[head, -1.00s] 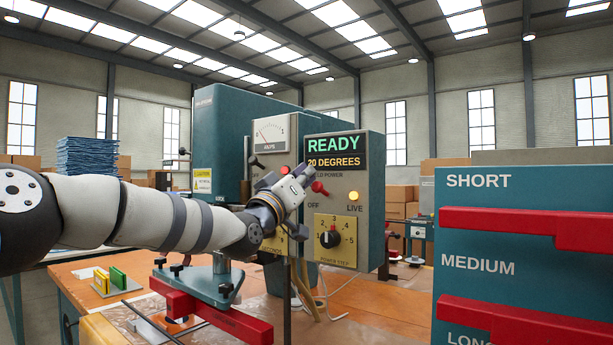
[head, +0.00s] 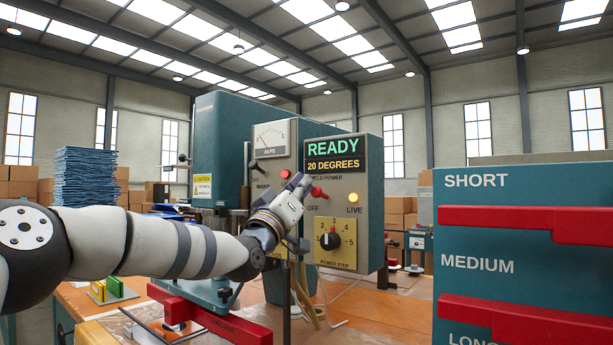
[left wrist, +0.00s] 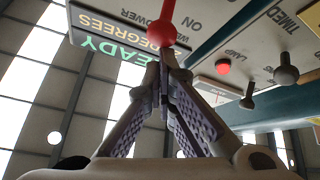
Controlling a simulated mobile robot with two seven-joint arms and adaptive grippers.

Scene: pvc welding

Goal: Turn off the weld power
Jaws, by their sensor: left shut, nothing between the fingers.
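The amber lamp (head: 353,198) above LIVE is lit. The display (head: 334,155) reads READY, 20 DEGREES. My left gripper (head: 303,181) is shut and empty, just left of the lever. In the left wrist view, which shows the panel upside down, the lever's red knob (left wrist: 154,33) is right at the tips of my shut left gripper (left wrist: 158,68); I cannot tell whether they touch. My right gripper is out of view.
A power step dial (head: 331,240) is below the lever. The ammeter (head: 270,139) is to its left. A red clamp bar (head: 222,322) lies on the workbench below my arm. A teal rack (head: 480,210) with red bars stands at the right.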

